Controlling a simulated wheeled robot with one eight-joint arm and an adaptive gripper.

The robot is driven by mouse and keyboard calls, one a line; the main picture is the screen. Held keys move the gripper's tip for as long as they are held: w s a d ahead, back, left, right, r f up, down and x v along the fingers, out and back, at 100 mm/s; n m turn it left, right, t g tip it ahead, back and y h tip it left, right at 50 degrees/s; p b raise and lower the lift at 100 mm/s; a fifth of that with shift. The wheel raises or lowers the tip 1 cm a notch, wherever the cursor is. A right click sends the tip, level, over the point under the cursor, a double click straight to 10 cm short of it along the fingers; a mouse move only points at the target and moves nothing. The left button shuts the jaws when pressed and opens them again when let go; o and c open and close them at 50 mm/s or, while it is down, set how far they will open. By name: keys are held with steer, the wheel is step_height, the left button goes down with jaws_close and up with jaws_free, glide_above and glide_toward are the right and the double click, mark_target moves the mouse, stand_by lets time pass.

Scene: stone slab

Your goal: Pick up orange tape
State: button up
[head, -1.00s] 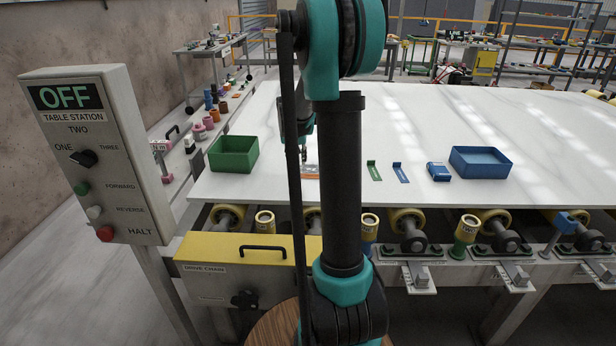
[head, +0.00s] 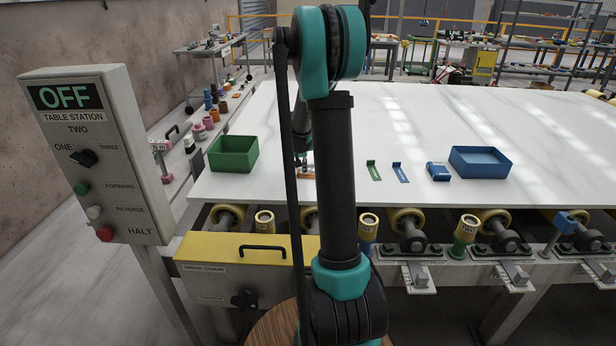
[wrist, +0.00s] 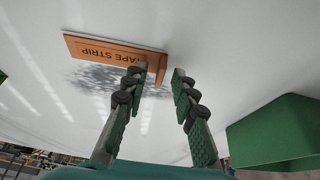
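The orange tape strip (wrist: 105,50) lies on the white stone slab, with "TAPE STRIP" printed on it and a raised tab at its right end in the wrist view. In the head view the orange tape (head: 306,176) is partly hidden behind my arm. My gripper (wrist: 159,73) is open, its two dark green fingers apart. The tape's raised tab shows between the fingertips in the wrist view; I cannot tell whether a finger touches it. In the head view my gripper (head: 303,162) is just above the tape, largely hidden.
A green bin (head: 234,155) stands left of the tape, and its side also shows in the wrist view (wrist: 275,135). A green strip (head: 373,170), a blue strip (head: 400,172), a blue box (head: 438,171) and a blue bin (head: 480,162) lie to the right. The slab (head: 540,130) is otherwise clear.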

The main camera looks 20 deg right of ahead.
jaws_close()
steer(key=shift+r, duration=0.1)
step_height(320, 180, up, 20)
stand_by(0.6)
